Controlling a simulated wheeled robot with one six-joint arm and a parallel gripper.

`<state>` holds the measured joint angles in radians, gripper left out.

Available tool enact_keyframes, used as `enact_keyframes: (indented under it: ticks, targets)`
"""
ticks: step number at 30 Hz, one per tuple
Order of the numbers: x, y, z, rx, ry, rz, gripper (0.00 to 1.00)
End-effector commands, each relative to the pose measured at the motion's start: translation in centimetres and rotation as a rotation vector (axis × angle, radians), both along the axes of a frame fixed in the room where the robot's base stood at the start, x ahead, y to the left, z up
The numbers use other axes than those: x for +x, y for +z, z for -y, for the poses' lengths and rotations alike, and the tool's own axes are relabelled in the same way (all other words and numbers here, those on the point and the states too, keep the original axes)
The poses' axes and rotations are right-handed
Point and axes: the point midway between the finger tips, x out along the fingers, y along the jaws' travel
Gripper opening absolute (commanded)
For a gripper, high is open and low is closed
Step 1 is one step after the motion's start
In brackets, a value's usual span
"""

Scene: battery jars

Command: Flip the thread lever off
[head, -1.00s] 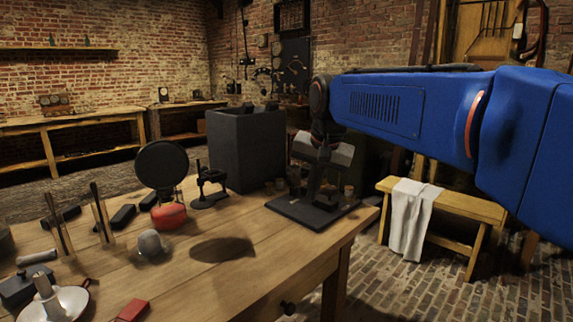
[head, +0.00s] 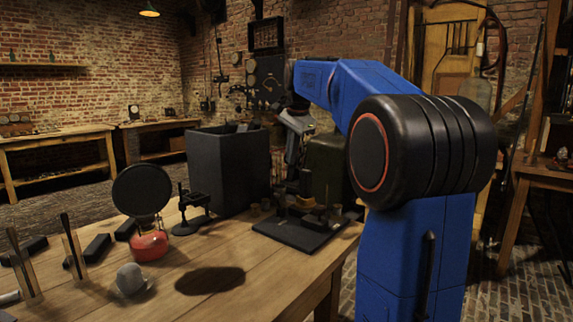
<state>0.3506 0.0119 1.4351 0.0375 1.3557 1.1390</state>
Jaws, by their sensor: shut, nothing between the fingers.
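A dark flat board (head: 288,236) lies near the right end of the wooden table. Small upright parts and little cylinders stand on it, partly in shadow. I cannot pick out the thread lever or its position among them. A small black stand (head: 192,207) with an upright post is on the table left of the board. My grey gripper (head: 292,158) hangs above and behind the board and appears apart from it. It is shut and empty. Its fingertips are small and dark against the background.
A large dark grey box (head: 228,165) stands behind the board, with a dark green object (head: 326,168) to its right. A round black disc (head: 142,190) stands above a red base (head: 150,246). A grey dome-shaped item (head: 131,280) is at front left.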

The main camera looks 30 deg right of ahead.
Motion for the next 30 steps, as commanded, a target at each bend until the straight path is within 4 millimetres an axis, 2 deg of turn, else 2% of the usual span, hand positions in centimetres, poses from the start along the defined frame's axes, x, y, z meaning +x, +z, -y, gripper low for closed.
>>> enact_keyframes:
  ticks: [15,22,30]
  targets:
    - [2.8,-8.4,0.4,0.0,0.004,-0.001,0.0]
    - [3.3,-10.3,-1.5,0.0,0.004,-0.001,0.0]
    - [3.5,-10.9,-2.0,-0.001,0.003,0.001,0.0]
